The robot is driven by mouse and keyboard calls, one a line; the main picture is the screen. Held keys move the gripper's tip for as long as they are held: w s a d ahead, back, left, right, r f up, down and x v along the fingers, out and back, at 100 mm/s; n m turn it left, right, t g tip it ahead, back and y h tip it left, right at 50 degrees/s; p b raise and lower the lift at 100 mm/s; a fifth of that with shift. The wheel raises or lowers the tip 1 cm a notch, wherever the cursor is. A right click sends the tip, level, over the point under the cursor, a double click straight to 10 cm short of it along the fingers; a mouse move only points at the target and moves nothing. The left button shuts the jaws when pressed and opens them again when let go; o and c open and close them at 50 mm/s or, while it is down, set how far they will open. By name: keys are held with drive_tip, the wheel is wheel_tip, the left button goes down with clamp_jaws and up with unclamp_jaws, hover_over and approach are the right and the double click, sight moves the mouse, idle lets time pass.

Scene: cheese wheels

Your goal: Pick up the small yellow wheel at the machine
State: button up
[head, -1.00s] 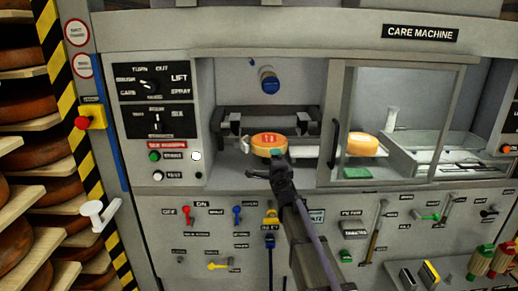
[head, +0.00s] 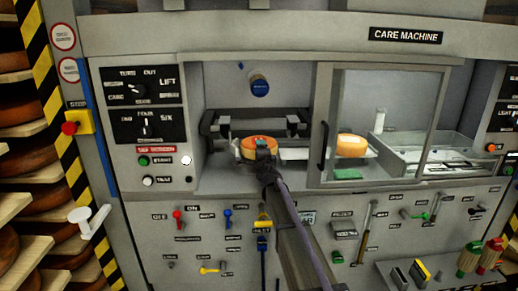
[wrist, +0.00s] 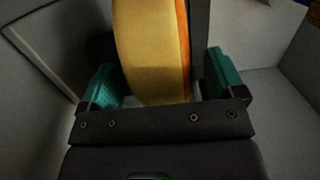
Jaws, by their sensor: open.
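A small wheel (head: 250,147) with an orange top and yellow side sits in the open left bay of the care machine, in front of a dark clamp-like frame. My gripper (head: 264,154) is at its front right edge and hides part of it. In the wrist view the wheel (wrist: 150,45) shows a broad yellow side and an orange strip, between my two teal fingers. The fingers are open, one on each side, with a visible gap at the left finger. A second yellow wheel (head: 352,146) sits behind the clear panel to the right.
The clear sliding panel with a dark handle (head: 323,145) stands right of the open bay. A blue-capped cylinder (head: 259,84) hangs above the wheel. Levers and switches cover the front panel below. Shelves of dark wheels (head: 18,160) stand at the left.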

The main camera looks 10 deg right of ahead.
drive_tip(key=c, duration=1.6)
